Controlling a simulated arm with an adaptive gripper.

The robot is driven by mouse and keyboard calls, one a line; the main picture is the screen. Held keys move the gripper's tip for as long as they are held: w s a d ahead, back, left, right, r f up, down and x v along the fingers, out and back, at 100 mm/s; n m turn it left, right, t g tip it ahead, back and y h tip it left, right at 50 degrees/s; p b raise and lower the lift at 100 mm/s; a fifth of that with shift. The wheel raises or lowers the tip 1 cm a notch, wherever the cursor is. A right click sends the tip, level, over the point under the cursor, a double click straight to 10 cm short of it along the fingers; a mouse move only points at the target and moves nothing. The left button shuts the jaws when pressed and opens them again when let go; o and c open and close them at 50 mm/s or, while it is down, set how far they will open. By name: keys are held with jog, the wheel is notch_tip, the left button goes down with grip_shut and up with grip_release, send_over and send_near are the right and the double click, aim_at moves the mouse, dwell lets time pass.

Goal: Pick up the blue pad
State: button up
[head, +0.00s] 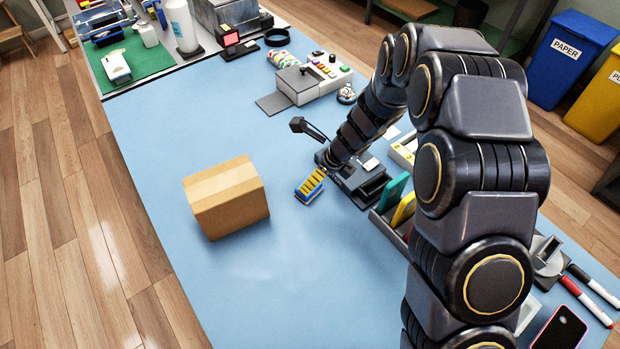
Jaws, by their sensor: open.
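A small blue block with a yellow, dark-striped top (309,187) lies on the blue work mat (290,270), right of the cardboard box. It is the only small blue pad-like thing I can make out. My arm comes in from the right, and my gripper (334,160) is low over the mat, just up and right of this block. The gripper is small and dark against a dark device (362,182); its jaws are open, and I see nothing held. I cannot tell whether a fingertip touches the block.
A cardboard box (226,197) stands left of the block. A rack with green (393,192) and yellow cards is to the right, partly behind my arm. A grey device (311,83) stands farther back. A phone (559,328) and markers lie front right. The mat's front is clear.

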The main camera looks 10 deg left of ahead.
jog(key=shift+w+f+m, duration=0.2)
jog(key=shift+f+m, duration=0.05)
jog(key=shift+f, duration=0.2)
jog(key=shift+w+f+m, duration=0.15)
jog(key=shift+f+m, duration=0.1)
jog(key=shift+f, duration=0.2)
jog(key=x, duration=0.7)
jog(key=shift+a+f, duration=0.15)
jog(key=shift+a, duration=0.05)
jog(key=c, duration=0.9)
